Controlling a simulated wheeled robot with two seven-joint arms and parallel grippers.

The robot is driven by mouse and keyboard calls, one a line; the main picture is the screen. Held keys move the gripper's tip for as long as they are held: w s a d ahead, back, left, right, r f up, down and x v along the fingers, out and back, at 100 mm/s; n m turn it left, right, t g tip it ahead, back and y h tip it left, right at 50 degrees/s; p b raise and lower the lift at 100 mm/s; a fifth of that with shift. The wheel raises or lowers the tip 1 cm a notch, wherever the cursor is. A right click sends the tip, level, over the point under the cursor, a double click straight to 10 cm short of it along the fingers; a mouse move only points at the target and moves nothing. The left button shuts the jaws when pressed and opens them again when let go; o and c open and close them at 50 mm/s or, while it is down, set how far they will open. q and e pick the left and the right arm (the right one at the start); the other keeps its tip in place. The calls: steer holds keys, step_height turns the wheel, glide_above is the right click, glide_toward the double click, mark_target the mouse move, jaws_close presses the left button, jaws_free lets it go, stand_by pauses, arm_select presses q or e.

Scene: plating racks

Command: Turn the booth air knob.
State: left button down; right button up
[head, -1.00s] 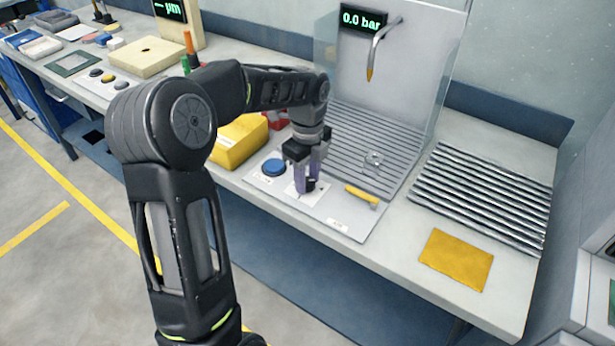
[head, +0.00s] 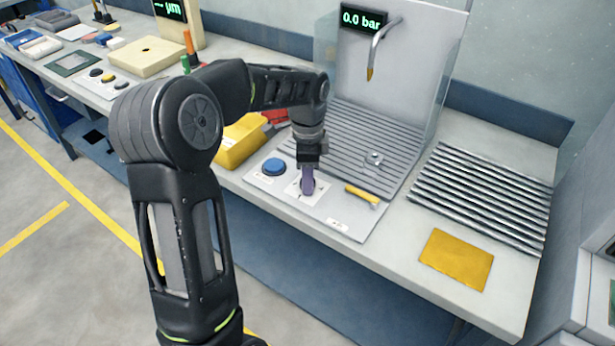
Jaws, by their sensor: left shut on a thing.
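My left gripper (head: 307,188) points down at the white label plate (head: 317,199) on the booth's front panel. Its purple fingers are seen edge-on and are shut on the air knob, which they almost wholly hide. The blue round button (head: 274,167) is just left of the gripper, and the yellow handle (head: 362,196) is to its right. The booth display (head: 362,19) reads 0.0 bar. My right gripper is not in view.
The ribbed booth floor (head: 372,135) lies behind the knob, with a small clear or metallic piece (head: 374,159) on it. A yellow bin (head: 240,140) stands left of the panel. A slatted rack (head: 482,195) and a yellow mat (head: 456,259) lie to the right.

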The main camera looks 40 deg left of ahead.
arm_select(q)
steer(key=n, duration=0.5)
steer(key=shift+n, duration=0.3)
steer(key=n, duration=1.1)
steer(key=shift+n, duration=0.4)
steer(key=n, duration=0.6)
steer(key=shift+p, duration=0.35)
steer(key=c, duration=1)
jaws_free()
steer(key=shift+o, duration=0.2)
steer(key=shift+r, duration=0.1)
step_height(320, 180, up, 8)
steer(key=shift+f, duration=0.15)
